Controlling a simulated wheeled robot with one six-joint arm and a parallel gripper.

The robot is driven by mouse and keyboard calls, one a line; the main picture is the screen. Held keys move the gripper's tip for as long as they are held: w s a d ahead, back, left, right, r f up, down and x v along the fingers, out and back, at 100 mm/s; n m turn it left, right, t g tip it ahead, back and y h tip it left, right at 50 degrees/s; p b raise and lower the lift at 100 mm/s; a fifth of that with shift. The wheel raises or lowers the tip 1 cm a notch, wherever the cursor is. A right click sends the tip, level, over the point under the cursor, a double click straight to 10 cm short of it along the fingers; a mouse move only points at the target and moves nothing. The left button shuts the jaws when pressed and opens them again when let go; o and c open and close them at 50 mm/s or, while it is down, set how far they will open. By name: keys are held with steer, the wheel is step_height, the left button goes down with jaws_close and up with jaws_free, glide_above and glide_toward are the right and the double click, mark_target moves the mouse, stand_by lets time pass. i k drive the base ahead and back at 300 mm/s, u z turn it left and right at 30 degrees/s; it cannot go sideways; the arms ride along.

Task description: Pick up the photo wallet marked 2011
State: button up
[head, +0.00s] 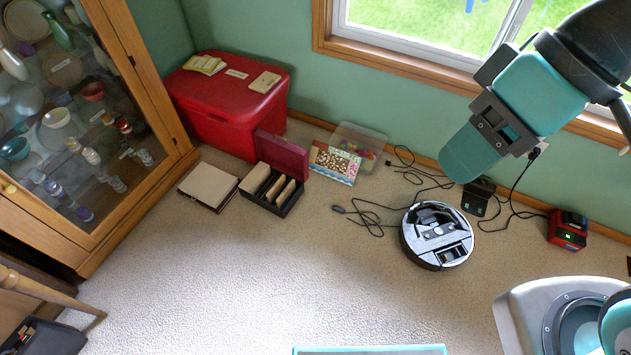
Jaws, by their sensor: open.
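A dark open box (287,206) stands on the carpet in front of the red chest. Its dark red lid (281,154) is raised at the back. Several beige wallets (284,192) stand in it, tilted. Their markings are too small to read, so I cannot tell which is marked 2011. My gripper (466,157) is at the upper right, above the floor and well to the right of the box. It is open, with nothing seen in it. One finger shows clearly; the other is not distinct from this angle.
A beige-topped album (208,186) lies left of the box. Behind are a red chest (218,118), a patterned card (334,162) and a clear tub (359,146). A glass cabinet (75,125) is at left. A robot vacuum (437,235) and cables lie right. The carpet in front is clear.

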mark_target(285, 193)
steer(key=z, duration=0.15)
steer(key=i, duration=0.75)
steer(key=u, duration=0.75)
steer(key=i, duration=0.75)
steer(key=u, duration=0.85)
